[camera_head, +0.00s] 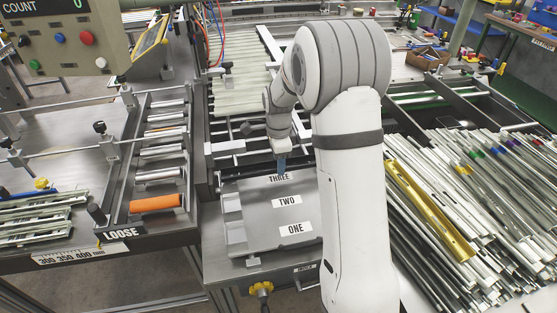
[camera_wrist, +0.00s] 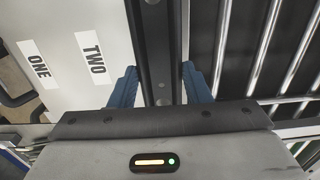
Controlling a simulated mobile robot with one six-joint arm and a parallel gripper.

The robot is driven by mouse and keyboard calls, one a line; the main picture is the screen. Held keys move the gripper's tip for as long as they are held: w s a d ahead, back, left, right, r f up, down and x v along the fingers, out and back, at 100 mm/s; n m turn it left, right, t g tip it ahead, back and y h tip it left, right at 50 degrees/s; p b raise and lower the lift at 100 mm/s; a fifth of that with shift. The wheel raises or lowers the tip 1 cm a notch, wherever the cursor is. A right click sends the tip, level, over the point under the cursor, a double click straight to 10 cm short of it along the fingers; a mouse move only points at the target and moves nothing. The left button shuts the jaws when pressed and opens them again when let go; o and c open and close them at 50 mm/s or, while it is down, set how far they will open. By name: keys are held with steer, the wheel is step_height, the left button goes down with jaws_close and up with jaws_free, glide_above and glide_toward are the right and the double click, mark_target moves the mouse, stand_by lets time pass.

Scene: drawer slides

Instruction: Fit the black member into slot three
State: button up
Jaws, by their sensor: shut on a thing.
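My gripper (camera_head: 281,166) is at the far edge of the grey slot fixture (camera_head: 248,207), just beside the THREE label (camera_head: 278,178). In the wrist view, the blue fingers of my gripper (camera_wrist: 158,88) stand on both sides of the black member (camera_wrist: 155,45), a long dark rail with small holes, and are shut on it. The member runs along the fixture's edge beside the TWO label (camera_wrist: 95,58) and ONE label (camera_wrist: 38,65). The THREE label is not seen in the wrist view. I cannot tell whether the member is seated in slot three or above it.
A large heap of silver rails (camera_head: 470,200) with one yellow rail (camera_head: 430,210) lies at right. Pale slats (camera_head: 238,70) lie beyond the fixture.

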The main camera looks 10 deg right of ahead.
steer(key=shift+f+b, duration=0.55)
steer(key=shift+f, duration=0.25)
steer(key=o, duration=0.9)
steer(key=shift+o, duration=0.2)
steer(key=o, duration=0.5)
steer(key=shift+c, duration=0.5)
steer(key=c, duration=0.4)
steer(key=shift+r, duration=0.15)
